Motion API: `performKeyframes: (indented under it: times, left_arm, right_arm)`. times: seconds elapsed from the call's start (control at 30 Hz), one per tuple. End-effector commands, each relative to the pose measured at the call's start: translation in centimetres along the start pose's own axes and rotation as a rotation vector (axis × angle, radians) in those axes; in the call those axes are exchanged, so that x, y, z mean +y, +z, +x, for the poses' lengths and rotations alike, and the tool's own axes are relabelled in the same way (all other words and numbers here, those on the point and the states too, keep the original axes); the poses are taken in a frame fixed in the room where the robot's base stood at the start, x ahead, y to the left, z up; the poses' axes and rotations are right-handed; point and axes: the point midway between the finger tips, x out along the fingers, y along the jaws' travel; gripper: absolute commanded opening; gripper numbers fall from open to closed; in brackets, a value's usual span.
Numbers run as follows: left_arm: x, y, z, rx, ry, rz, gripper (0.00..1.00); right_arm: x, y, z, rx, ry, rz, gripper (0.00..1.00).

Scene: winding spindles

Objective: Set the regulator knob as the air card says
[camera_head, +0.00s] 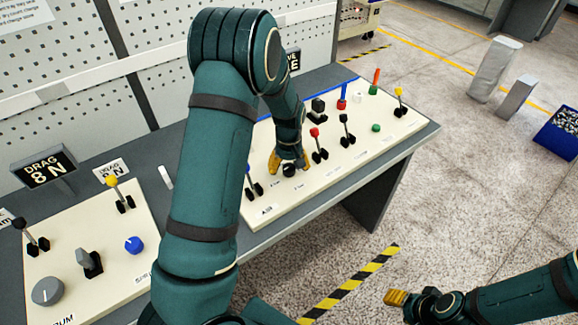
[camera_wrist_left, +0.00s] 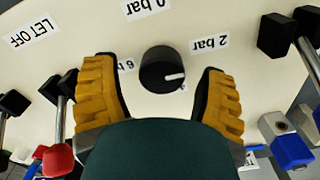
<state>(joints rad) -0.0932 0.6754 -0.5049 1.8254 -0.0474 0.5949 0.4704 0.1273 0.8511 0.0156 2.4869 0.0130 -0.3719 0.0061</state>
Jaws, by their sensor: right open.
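The regulator knob (camera_wrist_left: 161,70) is a small black round knob with a white pointer line, on a cream panel. In the left wrist view its pointer faces right, slightly down. Labels around it read 0 bar (camera_wrist_left: 148,7), 2 bar (camera_wrist_left: 209,43) and a partly covered 6 (camera_wrist_left: 126,65); a 4 is mostly hidden. My left gripper (camera_wrist_left: 156,78) is open, with a yellow finger on each side of the knob and gaps between. In the head view it is over the knob (camera_head: 289,170). My right gripper (camera_head: 397,299) is open and empty, away from the panel. No air card is readable.
Levers with red (camera_head: 315,133), black and yellow (camera_head: 398,92) tips stand near the knob on the same panel. A blue-tipped lever (camera_head: 248,172) is just left. Another panel at left has a DRAG 8 N sign (camera_head: 45,170). A dark sign behind my arm is partly hidden.

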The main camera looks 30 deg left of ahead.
Motion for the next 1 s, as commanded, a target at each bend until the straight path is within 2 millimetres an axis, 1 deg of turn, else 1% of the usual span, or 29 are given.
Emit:
performKeyframes:
  times: [0.2,0.27,0.33,0.47,0.6,0.73,0.9,1.0]
  left_arm:
    - [0.0,0.1,-0.1,-0.002,-0.001,0.0,0.72]
    - [0.0,0.1,-0.4,-0.002,-0.001,0.001,0.72]
    - [0.0,0.1,-1.1,-0.001,0.0,0.001,0.72]
    - [0.1,0.0,-3.4,0.002,0.002,0.001,0.72]
    - [0.1,0.0,-6.3,0.002,0.003,0.002,0.72]
    - [0.1,-0.1,-8.9,0.002,0.003,0.0,0.72]
    - [0.0,0.0,-11.0,0.0,0.001,0.001,0.72]
    - [0.0,0.0,-11.7,-0.001,0.0,0.001,0.72]
  right_arm:
    - [0.0,0.0,0.0,0.0,0.0,0.0,0.47]
    - [0.0,0.0,0.0,0.0,0.0,0.0,0.47]
    - [0.0,0.0,0.0,0.0,0.0,0.0,0.47]
    - [0.0,0.0,0.0,0.0,0.0,0.0,0.47]
    - [0.0,0.0,0.0,0.0,0.0,0.0,0.47]
    - [0.0,0.0,0.0,0.0,0.0,0.0,0.47]
    - [0.0,0.0,0.0,0.0,0.0,0.0,0.47]
    - [0.0,0.0,0.0,0.0,0.0,0.0,0.47]
